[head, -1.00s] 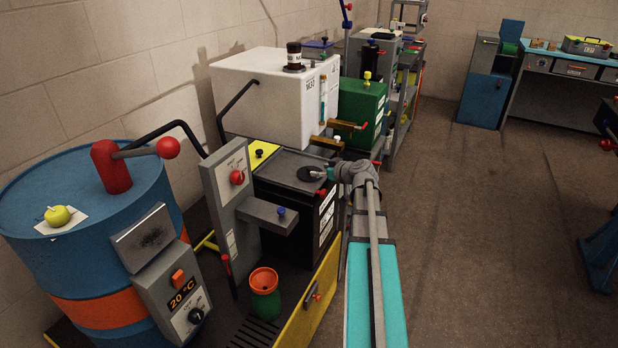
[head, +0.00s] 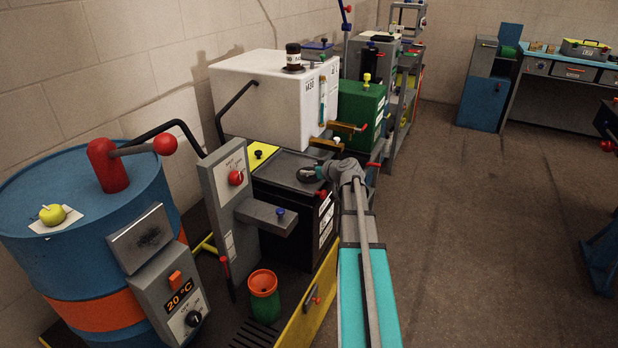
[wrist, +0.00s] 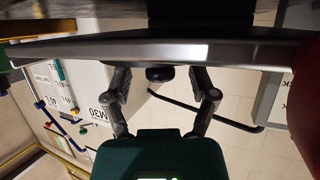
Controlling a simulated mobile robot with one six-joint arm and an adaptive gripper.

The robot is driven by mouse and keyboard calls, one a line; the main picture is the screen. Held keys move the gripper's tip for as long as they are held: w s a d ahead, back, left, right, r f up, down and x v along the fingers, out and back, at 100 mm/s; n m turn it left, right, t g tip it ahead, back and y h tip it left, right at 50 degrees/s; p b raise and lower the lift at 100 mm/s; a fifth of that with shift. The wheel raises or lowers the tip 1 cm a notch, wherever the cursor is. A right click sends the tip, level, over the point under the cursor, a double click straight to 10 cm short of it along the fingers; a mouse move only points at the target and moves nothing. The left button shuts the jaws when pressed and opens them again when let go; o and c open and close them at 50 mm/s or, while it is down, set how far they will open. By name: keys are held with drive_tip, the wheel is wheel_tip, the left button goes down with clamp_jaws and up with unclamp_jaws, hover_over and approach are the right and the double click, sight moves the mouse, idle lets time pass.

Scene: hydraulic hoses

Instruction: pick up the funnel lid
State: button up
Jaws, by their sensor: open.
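A small dark round piece (head: 307,175) on top of the black box (head: 282,168) appears to be the funnel lid; my gripper (head: 319,173) is right beside it and partly covers it. In the wrist view my gripper (wrist: 161,85) is open, one finger on each side of a short black knob (wrist: 160,73). The knob is against a wide, dark plate with a shiny grey edge (wrist: 190,52), seen nearly edge-on. I cannot tell whether the fingers touch the knob. An orange funnel (head: 263,283) sits in a green container (head: 265,308) in front of the black box.
The white box (head: 270,98) stands close behind, with brown handles (head: 343,127) jutting near my wrist. A grey post with a red knob (head: 236,178) stands left of the black box. Clear floor (head: 440,220) lies to the right.

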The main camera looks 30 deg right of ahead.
drive_tip(key=shift+w+f, duration=0.2)
drive_tip(key=shift+w, duration=0.2)
drive_tip(key=shift+a, duration=0.1)
drive_tip(key=c, duration=1)
drive_tip(key=shift+r, duration=0.25)
wheel_tip(320, 180, up, 2)
drive_tip(key=shift+r+p, duration=0.1)
drive_tip(key=shift+p, duration=1.1)
drive_tip(key=r+p+v, duration=0.1)
drive_tip(key=p+v, duration=0.2)
drive_tip(key=v, duration=0.2)
drive_tip(key=w+r+p+v, duration=0.1)
drive_tip(key=p+v, duration=0.3)
drive_tip(key=v, duration=0.2)
drive_tip(key=d+r+p+v, duration=0.1)
drive_tip(key=p+v, duration=0.2)
drive_tip(key=v, duration=0.3)
drive_tip(key=shift+w+r+p, duration=0.3)
drive_tip(key=shift+w+r, duration=0.05)
